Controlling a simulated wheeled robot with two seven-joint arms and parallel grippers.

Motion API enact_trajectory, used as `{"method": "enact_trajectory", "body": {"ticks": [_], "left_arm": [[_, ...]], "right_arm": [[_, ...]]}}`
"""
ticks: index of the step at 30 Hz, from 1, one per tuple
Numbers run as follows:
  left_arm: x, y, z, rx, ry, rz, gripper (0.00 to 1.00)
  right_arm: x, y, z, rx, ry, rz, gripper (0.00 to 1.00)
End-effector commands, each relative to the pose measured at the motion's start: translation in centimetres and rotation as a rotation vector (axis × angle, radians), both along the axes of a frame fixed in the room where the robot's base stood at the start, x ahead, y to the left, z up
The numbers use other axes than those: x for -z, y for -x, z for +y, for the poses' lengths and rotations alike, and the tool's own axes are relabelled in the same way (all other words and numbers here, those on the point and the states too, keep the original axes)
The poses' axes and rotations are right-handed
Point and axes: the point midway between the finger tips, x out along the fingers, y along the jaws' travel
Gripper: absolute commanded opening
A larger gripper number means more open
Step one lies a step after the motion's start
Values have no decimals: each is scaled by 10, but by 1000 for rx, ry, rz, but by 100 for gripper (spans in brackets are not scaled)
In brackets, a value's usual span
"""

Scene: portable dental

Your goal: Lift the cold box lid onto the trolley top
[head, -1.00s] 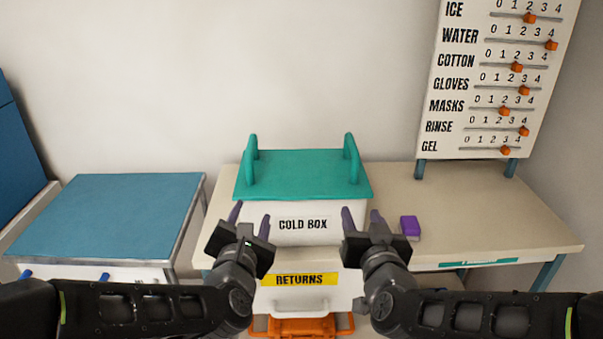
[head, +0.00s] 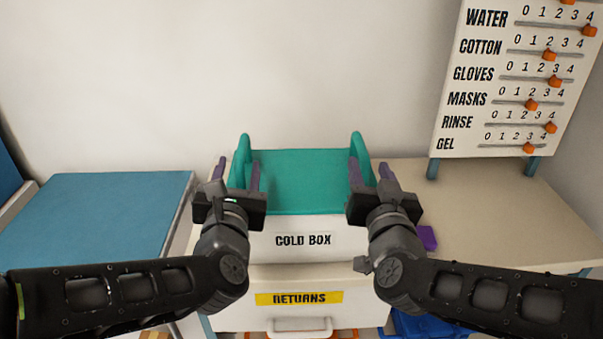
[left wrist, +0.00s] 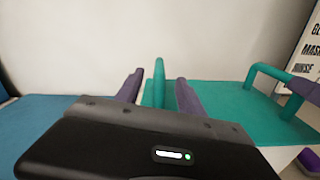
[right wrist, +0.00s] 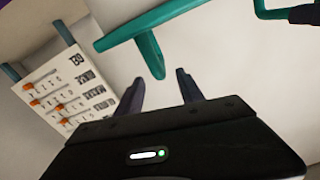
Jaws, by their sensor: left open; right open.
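The cold box (head: 303,240) is white and stands on the bench with its teal lid (head: 300,185) on top. The lid has an upright handle at each side, a left one (head: 241,160) and a right one (head: 361,155). My left gripper (head: 237,174) is open at the left handle; in the left wrist view the handle (left wrist: 158,80) shows between its fingers. My right gripper (head: 372,175) is open near the right handle; in the right wrist view that handle (right wrist: 150,55) is just beyond the fingertips. The blue trolley top (head: 100,215) is bare at the left.
A slider board (head: 510,85) stands at the back right of the bench (head: 490,215). A purple block (head: 428,238) lies right of the cold box. A drawer marked RETURNS (head: 300,300) is below the box, with a blue container (head: 428,325) lower right.

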Motion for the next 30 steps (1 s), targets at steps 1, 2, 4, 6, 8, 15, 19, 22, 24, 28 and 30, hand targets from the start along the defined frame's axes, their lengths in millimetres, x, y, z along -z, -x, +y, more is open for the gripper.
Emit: {"method": "enact_trajectory", "body": {"ticks": [1,2,4,6,8,15,19,22,24,28,30], "left_arm": [[0,-1,0,0,0,0,46],[0,-1,0,0,-1,1,46],[1,-4,0,0,-1,1,46],[1,-8,0,0,-1,2,46],[1,-14,1,0,0,2,46],[2,-47,3,-1,-2,3,46],[1,-64,3,0,0,2,46],[1,-73,4,0,-1,2,46],[1,-77,4,0,-2,1,46],[1,-79,4,0,-2,0,46],[1,-78,4,0,-1,0,46]], "right_arm": [[0,0,0,0,0,0,45],[0,-1,0,0,0,1,45],[0,-4,0,0,0,1,45],[1,-8,1,0,2,2,45],[0,-14,1,1,2,1,45],[1,-47,3,1,2,2,45],[1,-64,3,1,2,2,45],[0,-73,4,0,1,1,45],[0,-76,4,0,1,1,45],[0,-78,4,0,1,1,45],[0,-78,4,0,1,1,45]]}}
